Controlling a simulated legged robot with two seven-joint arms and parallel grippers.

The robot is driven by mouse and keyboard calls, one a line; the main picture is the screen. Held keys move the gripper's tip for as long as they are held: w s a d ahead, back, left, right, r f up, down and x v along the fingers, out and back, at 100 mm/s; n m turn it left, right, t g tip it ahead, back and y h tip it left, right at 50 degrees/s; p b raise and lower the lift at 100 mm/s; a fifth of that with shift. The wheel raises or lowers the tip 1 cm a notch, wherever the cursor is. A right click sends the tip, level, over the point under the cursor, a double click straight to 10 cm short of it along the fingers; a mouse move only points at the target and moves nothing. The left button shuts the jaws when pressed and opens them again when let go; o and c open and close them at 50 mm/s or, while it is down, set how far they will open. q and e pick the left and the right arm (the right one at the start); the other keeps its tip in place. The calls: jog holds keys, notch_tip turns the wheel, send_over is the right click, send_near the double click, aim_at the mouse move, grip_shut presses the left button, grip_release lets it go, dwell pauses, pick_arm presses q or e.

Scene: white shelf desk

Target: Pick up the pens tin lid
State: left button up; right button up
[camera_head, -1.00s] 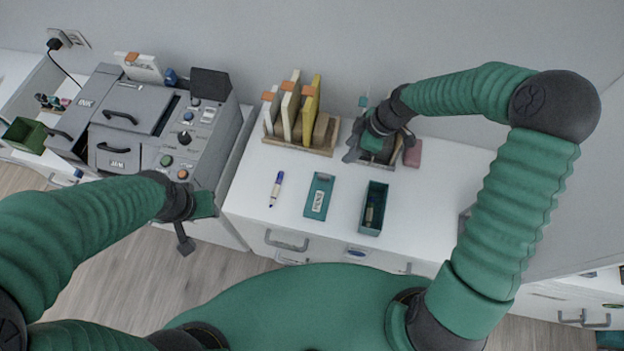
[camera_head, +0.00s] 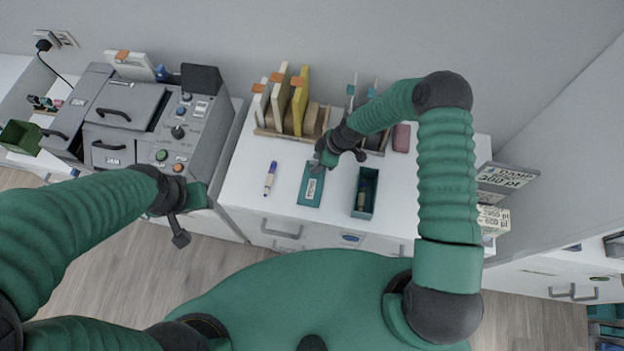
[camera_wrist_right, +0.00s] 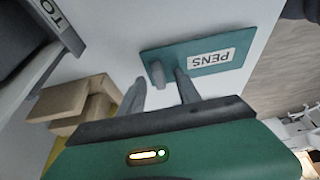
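The pens tin lid (camera_head: 310,196) is a flat teal plate with a white label, lying on the white desk. In the right wrist view the lid (camera_wrist_right: 187,57) shows its PENS label upside down. My right gripper (camera_head: 338,160) is above the lid's far end. Its fingers (camera_wrist_right: 160,88) are apart, pointing at the lid's unlabelled end. A small grey piece shows between them over the lid; I cannot tell what it belongs to. The open teal tin (camera_head: 365,194) stands right of the lid with things inside. My left gripper (camera_head: 181,226) hangs left of the desk, its opening unclear.
A blue-and-white marker (camera_head: 270,178) lies left of the lid. A wooden rack (camera_head: 286,134) with upright books stands behind. A reddish block (camera_head: 401,137) is at the back right. A grey machine (camera_head: 135,120) stands on the left.

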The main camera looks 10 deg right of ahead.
jog(key=shift+w+d, duration=0.1)
jog(key=shift+d, duration=0.1)
jog(key=shift+c, duration=0.6)
jog(key=c, duration=0.7)
pick_arm(q)
jog(key=shift+d, duration=0.15)
pick_arm(e)
grip_shut()
jog(key=shift+a, duration=0.1)
jog(key=shift+r, duration=0.15)
